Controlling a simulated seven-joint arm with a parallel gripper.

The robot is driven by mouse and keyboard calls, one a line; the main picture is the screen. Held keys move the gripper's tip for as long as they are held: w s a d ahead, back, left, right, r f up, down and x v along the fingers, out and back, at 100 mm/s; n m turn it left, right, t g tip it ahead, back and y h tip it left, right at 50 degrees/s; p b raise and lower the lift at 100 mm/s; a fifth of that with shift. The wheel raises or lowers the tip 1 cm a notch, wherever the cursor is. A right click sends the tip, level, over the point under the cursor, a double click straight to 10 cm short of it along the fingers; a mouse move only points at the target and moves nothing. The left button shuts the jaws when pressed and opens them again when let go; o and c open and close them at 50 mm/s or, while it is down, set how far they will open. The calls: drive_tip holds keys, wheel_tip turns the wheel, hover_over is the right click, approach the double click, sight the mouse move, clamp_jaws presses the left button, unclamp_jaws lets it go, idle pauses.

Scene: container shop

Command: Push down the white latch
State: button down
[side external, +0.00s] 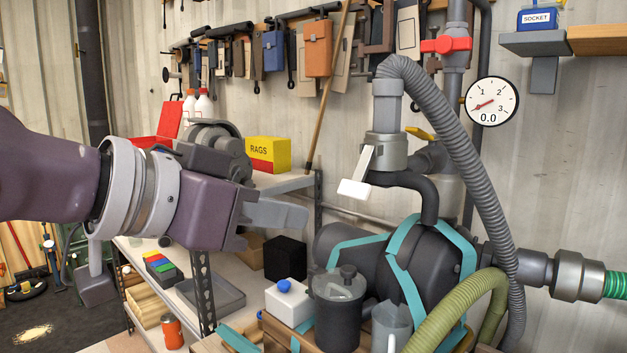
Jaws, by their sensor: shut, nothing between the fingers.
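The white latch (356,186) is on the grey metal coupling (386,150) below the ribbed grey hose. A pale lever runs up from its white end block to the coupling, so it slants down and to the left. My gripper (305,216) is to the left of the latch and a little lower in the picture, with its fingers pointing right. The fingers are shut and empty. A gap shows between the fingertips and the latch in this view; I cannot tell the depth between them.
A dark pump (425,265) with teal straps stands below the latch. A black canister (338,305) and a white box (290,302) stand in front of it. A ribbed grey hose (455,150) curves down at the right. A yellow rags box (268,154) sits on the shelf behind.

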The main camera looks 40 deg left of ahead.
drive_tip(key=s+f, duration=0.2)
drive_tip(key=s, duration=0.1)
drive_tip(key=shift+f, duration=0.4)
